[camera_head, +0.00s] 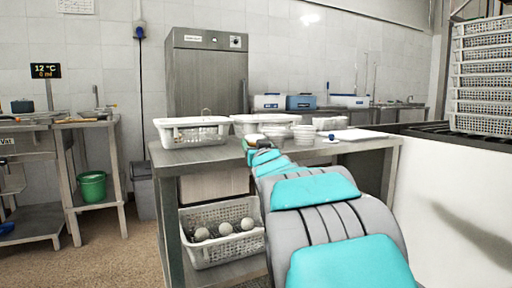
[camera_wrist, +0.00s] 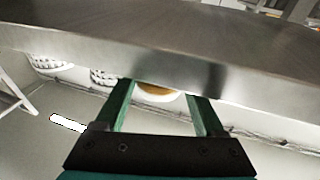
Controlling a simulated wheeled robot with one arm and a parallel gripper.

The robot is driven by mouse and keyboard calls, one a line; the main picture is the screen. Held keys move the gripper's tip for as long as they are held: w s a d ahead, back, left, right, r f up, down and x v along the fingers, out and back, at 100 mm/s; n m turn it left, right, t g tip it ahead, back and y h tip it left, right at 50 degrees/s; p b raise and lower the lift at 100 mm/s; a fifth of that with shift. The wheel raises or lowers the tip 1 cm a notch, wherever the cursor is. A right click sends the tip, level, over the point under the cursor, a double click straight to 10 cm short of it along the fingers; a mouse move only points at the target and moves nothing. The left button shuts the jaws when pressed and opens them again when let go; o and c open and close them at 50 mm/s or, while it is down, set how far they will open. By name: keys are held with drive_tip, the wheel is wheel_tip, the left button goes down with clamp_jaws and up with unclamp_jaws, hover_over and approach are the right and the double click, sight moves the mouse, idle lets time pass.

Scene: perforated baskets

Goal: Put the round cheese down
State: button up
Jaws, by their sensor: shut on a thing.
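My gripper (camera_wrist: 160,105) is shut on the round cheese (camera_wrist: 158,94), which shows as an orange-brown and white rounded piece between the green fingers in the wrist view. A steel surface cuts off the cheese's upper part there. In the head view my arm reaches to the steel table (camera_head: 225,156), and my gripper is small at its far end, by the baskets.
A white perforated basket (camera_head: 192,142) stands on the table's left side, with white stacked dishes (camera_head: 303,132) to the right. A basket with round items (camera_head: 185,250) sits on the lower shelf. Stacked white crates (camera_head: 485,85) stand at right. Bare tabletop shows at front left.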

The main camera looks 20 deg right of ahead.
drive_tip(key=shift+f, duration=0.25)
drive_tip(key=shift+f+b, duration=0.35)
drive_tip(key=shift+f, duration=0.15)
drive_tip(key=o, duration=1.1)
drive_tip(key=shift+f, duration=0.2)
drive_tip(key=shift+o, duration=0.2)
drive_tip(key=shift+r, duration=0.25)
drive_tip(key=shift+r+p, duration=0.5)
drive_tip(key=v, duration=1.2)
